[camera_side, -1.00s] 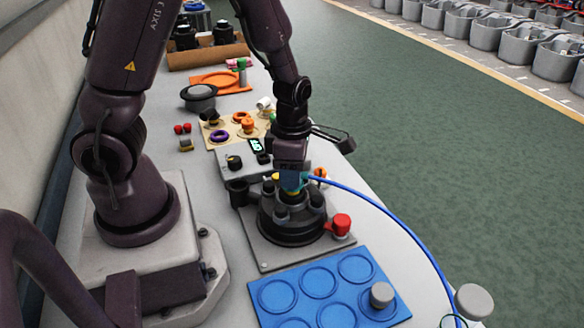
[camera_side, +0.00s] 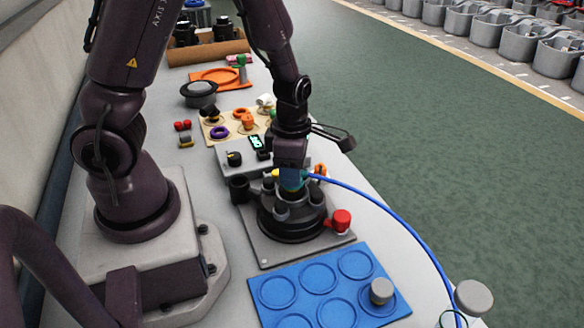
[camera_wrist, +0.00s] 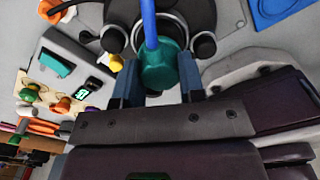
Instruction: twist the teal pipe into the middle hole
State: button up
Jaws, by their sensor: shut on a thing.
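The teal pipe (camera_wrist: 160,66) sits between the two blue fingers of my gripper (camera_wrist: 160,80) in the wrist view, with a blue hose running from it. In the side view, my gripper (camera_side: 291,180) is shut on the pipe, above the centre of the black round tank top (camera_side: 290,228). Several dark capped posts stand around the pipe on this tank top. The pipe looks about upright and its lower end is hidden, so I cannot tell how deep it is in the middle hole.
A red knob (camera_side: 341,220) is at the base plate's right corner. A blue tray (camera_side: 293,318) with round recesses lies in front. A grey control box (camera_side: 237,152) and a beige board (camera_side: 213,133) with coloured parts stand behind. The blue hose (camera_side: 392,214) arcs to the right.

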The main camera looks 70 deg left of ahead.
jog(key=shift+f, duration=0.1)
dwell(0.3)
jog(key=o, duration=1.7)
jog(key=shift+r, duration=3.5)
